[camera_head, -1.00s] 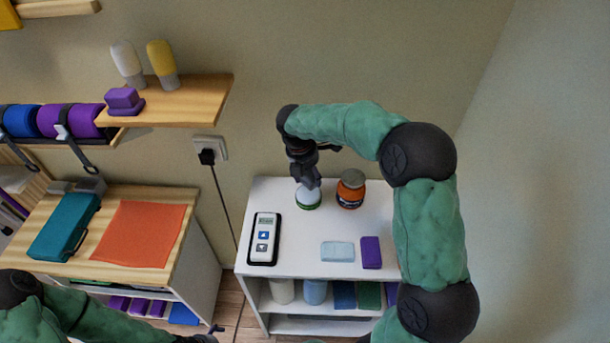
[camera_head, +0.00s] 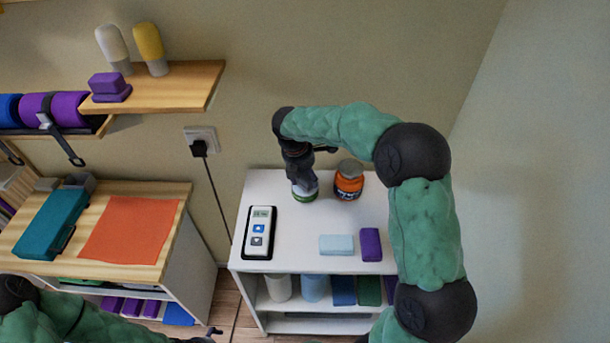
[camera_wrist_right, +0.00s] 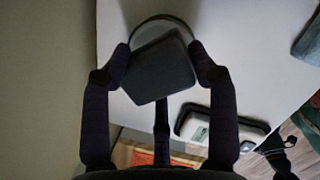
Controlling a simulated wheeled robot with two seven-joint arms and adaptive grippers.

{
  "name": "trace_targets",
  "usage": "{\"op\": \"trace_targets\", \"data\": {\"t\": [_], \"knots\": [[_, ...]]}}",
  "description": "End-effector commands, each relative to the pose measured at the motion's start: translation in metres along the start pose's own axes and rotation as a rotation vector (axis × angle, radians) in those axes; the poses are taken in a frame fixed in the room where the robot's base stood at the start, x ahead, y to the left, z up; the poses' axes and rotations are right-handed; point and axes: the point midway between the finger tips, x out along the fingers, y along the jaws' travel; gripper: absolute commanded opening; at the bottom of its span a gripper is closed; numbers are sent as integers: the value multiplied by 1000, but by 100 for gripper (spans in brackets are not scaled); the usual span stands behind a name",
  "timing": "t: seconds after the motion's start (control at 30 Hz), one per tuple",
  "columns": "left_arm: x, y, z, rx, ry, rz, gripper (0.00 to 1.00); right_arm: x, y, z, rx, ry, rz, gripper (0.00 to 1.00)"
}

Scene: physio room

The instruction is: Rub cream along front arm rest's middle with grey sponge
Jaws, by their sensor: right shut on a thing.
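My right gripper (camera_head: 303,183) points down at the back of the white cabinet top. In the right wrist view its fingers are shut on a dark grey block (camera_wrist_right: 160,72), the grey sponge. The sponge is over a round open jar (camera_wrist_right: 158,22), covering much of it; I cannot tell whether they touch. In the head view this white and green jar (camera_head: 306,196) is partly hidden beneath the gripper. My left gripper (camera_head: 208,334) barely shows at the bottom edge, and its jaws cannot be judged. I cannot make out an arm rest.
An orange jar (camera_head: 349,181) stands close right of my right gripper. A remote-like device (camera_head: 261,232), a pale blue block (camera_head: 336,245) and a purple block (camera_head: 371,245) lie on the white cabinet (camera_head: 300,252). A wooden shelf (camera_head: 190,92) is at upper left.

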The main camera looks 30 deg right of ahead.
Motion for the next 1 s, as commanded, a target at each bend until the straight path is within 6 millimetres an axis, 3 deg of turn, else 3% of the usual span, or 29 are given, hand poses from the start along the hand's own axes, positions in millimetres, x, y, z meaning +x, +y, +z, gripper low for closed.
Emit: {"op": "trace_targets", "data": {"t": [1.0], "knots": [[2, -1, 0, 0, 0, 0, 97, 7, 0, -2, 0, 0, 0, 33]]}}
